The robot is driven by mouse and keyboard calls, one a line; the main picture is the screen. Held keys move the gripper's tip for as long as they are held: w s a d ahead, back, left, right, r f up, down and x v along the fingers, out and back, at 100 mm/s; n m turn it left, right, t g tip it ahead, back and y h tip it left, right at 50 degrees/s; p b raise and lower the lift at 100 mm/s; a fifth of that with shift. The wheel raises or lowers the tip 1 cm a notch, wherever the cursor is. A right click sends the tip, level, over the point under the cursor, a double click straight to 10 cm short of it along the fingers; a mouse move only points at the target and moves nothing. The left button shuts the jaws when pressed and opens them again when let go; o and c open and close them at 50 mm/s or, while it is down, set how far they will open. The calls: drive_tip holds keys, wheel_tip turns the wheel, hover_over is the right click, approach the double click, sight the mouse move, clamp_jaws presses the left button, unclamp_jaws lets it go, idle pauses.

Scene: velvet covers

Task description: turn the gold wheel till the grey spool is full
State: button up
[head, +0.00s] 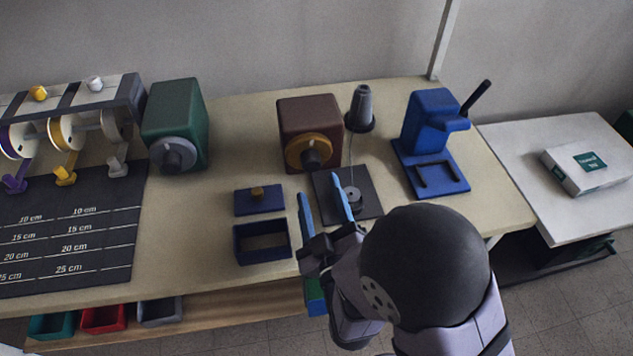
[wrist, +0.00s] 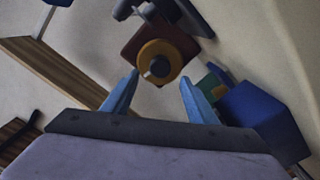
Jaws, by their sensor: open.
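The gold wheel (head: 296,152) with a dark centre knob is on the front of a brown box (head: 300,112); it also shows in the wrist view (wrist: 146,63). A small grey spool (head: 354,199) sits on a dark plate (head: 369,207). A thin thread seems to run toward it from the grey cone (head: 362,106) behind; how full it is cannot be told. My gripper (head: 319,187) has two blue fingers, apart and empty. It is in front of the brown box and left of the spool. In the wrist view the wheel appears between and beyond the fingertips (wrist: 159,77).
A blue press (head: 430,122) with a dark lever stands right. A blue lid (head: 246,204) and open blue box (head: 263,257) lie left of my gripper. A green box (head: 177,103) with a grey wheel and a marked mat (head: 68,236) are farther left.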

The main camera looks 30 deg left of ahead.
sight(313, 168)
drive_tip(key=shift+d+f+n, duration=0.1)
drive_tip(key=shift+n, duration=0.8)
drive_tip(key=shift+w+a+b, duration=0.35)
drive_tip(key=shift+a+b, duration=0.05)
drive_tip(key=shift+b, duration=0.15)
drive_tip(key=shift+x, duration=3.1)
drive_tip(key=shift+c, duration=0.7)
drive_tip(key=c, duration=0.9)
drive_tip(key=shift+f, duration=0.1)
